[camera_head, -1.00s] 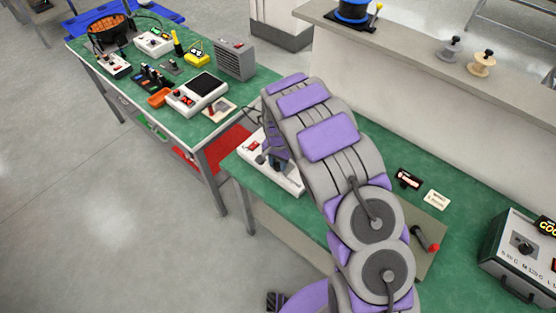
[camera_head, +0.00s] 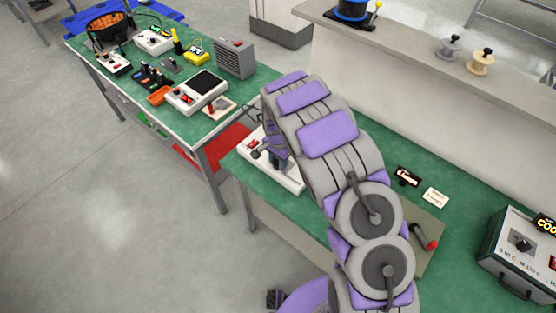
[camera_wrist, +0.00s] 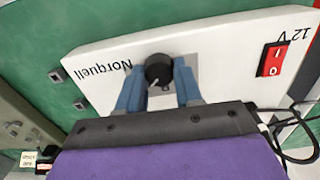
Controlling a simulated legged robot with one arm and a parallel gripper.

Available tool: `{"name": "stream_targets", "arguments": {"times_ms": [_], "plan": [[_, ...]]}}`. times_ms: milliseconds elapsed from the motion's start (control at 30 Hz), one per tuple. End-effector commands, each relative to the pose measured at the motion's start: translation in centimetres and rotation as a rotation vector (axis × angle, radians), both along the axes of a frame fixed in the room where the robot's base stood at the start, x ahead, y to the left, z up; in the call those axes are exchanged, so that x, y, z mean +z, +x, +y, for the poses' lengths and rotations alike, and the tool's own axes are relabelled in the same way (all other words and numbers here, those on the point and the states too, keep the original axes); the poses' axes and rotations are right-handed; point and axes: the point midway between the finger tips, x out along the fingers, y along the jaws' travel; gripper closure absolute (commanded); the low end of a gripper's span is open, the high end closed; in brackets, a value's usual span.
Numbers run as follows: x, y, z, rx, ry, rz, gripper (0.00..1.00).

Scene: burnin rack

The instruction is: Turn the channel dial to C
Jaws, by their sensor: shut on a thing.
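The black channel dial (camera_wrist: 158,70) sits on a white box marked "Norquell" (camera_wrist: 215,50), seen upside down in the wrist view. A pale pointer line on the dial points toward the lower left of that view. My gripper (camera_wrist: 159,78) has its two blue fingers on either side of the dial and is shut on it. In the head view the white box (camera_head: 288,180) stands on the green bench, partly behind my arm, and the dial cannot be made out clearly.
A red rocker switch (camera_wrist: 273,58) is on the same box beside "12 V", with black cables (camera_wrist: 290,125) nearby. A grey plate with a red-ended lever (camera_head: 430,243) and a silver-fronted box (camera_head: 522,250) stand farther right. The left bench (camera_head: 150,60) holds several devices.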

Motion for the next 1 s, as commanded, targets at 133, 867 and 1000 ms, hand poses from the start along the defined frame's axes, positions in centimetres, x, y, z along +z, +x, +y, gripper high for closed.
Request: {"name": "stream_targets", "arguments": {"times_ms": [133,867,1000], "plan": [[0.1,0.2,0.2,0.0,0.003,-0.005,0.53],[5.1,0.3,0.1,0.0,0.003,-0.006,0.4],[8.2,0.2,0.1,0.001,0.001,-0.002,0.4]]}}
